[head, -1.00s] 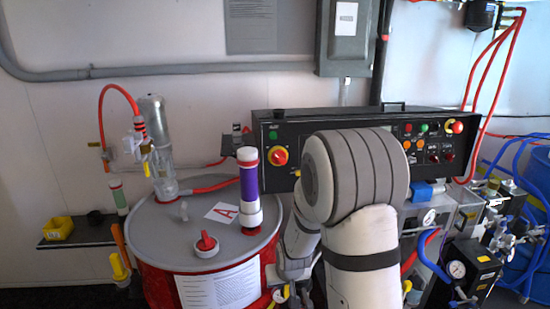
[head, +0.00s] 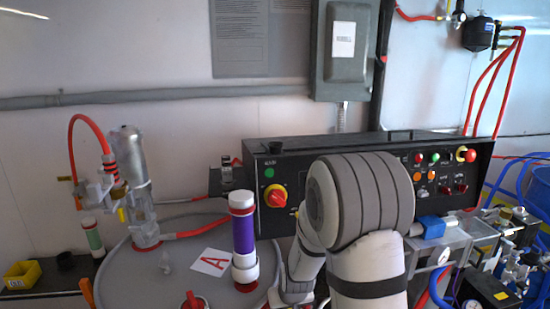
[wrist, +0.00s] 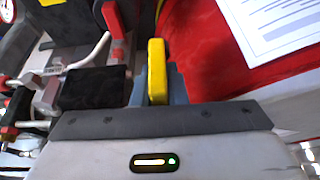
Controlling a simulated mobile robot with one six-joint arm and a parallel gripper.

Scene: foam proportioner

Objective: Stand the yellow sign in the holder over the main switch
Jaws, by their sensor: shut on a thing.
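In the wrist view, my gripper (wrist: 158,88) is shut on the yellow sign (wrist: 156,65), which shows nearly edge-on as a narrow upright strip between the fingers. The main switch (head: 275,196), a red knob on a yellow disc, is on the left of the black control panel's front. A small black piece (head: 275,147) on the panel's top edge, above the switch, looks like the holder. In the head view my arm stands in front of the panel, right of the switch, and my gripper and the sign are hidden or too unclear to make out.
A grey-topped drum (head: 130,265) stands left of my arm, bearing a purple-banded cylinder (head: 243,235) and a clear upright fitting. The control panel (head: 330,165) spans behind my arm. Hoses and valves crowd the right. In the wrist view, the red drum side (wrist: 200,50) is close by.

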